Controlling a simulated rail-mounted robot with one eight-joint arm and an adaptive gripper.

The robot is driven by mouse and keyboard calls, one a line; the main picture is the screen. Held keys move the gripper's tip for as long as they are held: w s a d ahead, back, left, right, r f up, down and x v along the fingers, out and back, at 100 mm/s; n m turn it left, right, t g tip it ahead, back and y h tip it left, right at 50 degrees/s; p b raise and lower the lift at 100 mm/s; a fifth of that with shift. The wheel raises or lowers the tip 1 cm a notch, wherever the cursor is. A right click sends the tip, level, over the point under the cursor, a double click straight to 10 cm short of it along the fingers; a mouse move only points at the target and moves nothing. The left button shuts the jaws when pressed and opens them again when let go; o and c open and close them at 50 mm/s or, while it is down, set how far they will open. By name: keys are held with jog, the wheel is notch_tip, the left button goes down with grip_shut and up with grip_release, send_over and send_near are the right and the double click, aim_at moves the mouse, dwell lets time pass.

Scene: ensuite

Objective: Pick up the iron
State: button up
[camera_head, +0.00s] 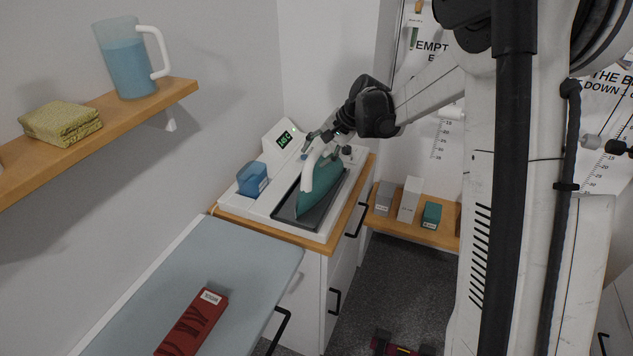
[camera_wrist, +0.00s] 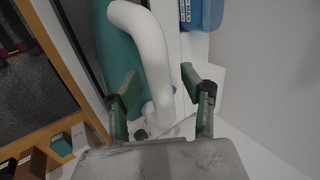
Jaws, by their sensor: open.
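A teal iron (camera_head: 325,186) with a white handle (camera_head: 309,176) rests on a dark pad (camera_head: 287,213) on a white station atop the wooden-topped cabinet. My gripper (camera_head: 318,142) is above the rear end of the iron in the head view. In the wrist view the teal body (camera_wrist: 116,52) is at the upper left. The white handle (camera_wrist: 152,62) runs down between the two open fingers of my gripper (camera_wrist: 158,92). The fingers lie on either side of the handle's lower part, with gaps; contact is not visible.
A blue container (camera_head: 252,179) and a display (camera_head: 284,139) sit beside the iron. A padded board (camera_head: 200,270) with a red item (camera_head: 192,325) is in front. A wall shelf (camera_head: 180,88) holds a jug (camera_head: 128,62) and folded cloth (camera_head: 60,123). Small boxes (camera_head: 409,199) stand on a lower shelf.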

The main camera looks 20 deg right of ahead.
jog(key=shift+w+a+f, duration=0.1)
jog(key=shift+a+f, duration=0.05)
jog(key=shift+f, duration=0.15)
jog(key=shift+c, duration=0.3)
grip_shut()
jog(key=shift+r, duration=0.1)
